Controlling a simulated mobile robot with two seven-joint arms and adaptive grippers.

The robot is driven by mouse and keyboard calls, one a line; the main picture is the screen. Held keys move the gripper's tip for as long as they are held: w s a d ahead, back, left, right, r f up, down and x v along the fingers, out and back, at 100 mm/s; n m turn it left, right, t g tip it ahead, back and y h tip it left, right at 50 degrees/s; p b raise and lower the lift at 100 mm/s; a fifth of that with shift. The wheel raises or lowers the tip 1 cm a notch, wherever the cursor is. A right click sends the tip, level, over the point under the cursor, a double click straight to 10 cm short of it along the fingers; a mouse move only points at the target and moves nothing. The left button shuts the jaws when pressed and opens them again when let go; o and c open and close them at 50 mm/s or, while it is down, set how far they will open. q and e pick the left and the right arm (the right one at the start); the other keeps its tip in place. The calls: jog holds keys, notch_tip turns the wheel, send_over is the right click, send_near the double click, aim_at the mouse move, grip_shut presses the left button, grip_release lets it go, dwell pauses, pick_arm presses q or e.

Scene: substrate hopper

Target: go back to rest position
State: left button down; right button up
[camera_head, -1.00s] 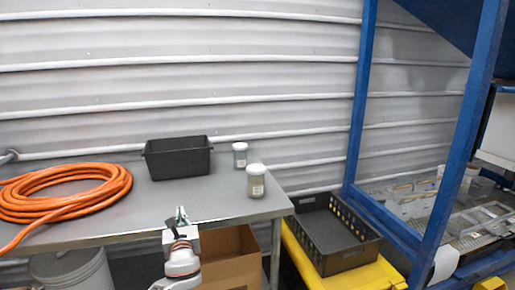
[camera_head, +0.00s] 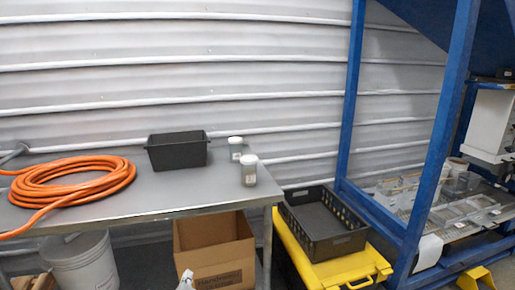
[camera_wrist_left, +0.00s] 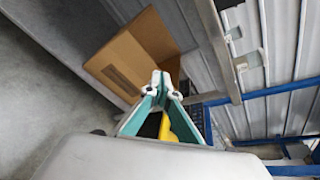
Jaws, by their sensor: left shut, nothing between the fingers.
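My left gripper (camera_wrist_left: 160,82) shows in the left wrist view with its teal-lined fingers meeting at the tips. It is shut and empty. In the head view only a small light part of my left gripper (camera_head: 185,281) shows at the bottom edge, in front of the cardboard box (camera_head: 215,250) under the table. It is low, clear of the table top. My right gripper is in neither view.
The grey table (camera_head: 150,203) holds an orange hose (camera_head: 75,183), a black bin (camera_head: 178,152) and two jars (camera_head: 249,170). Right of it, a black crate (camera_head: 335,243) sits on a yellow stand (camera_head: 350,275) beside a blue frame (camera_head: 440,140).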

pick_arm(q)
jog(key=s+f+n+g+h, duration=0.1)
jog(key=s+f+n, duration=0.3)
jog(key=s+n, duration=0.3)
jog(key=s+d+f+n+g+h, duration=0.1)
jog(key=s+f+n, duration=0.3)
jog(key=s, duration=1.1)
jog(key=s+d+f+n+g+h, duration=0.1)
jog(key=s+f+n, duration=0.3)
jog(key=s+n, duration=0.5)
jog(key=shift+s+d+f+n+h, duration=0.15)
jog(key=shift+s+f+n+h, duration=0.2)
jog(key=shift+s+h, duration=0.65)
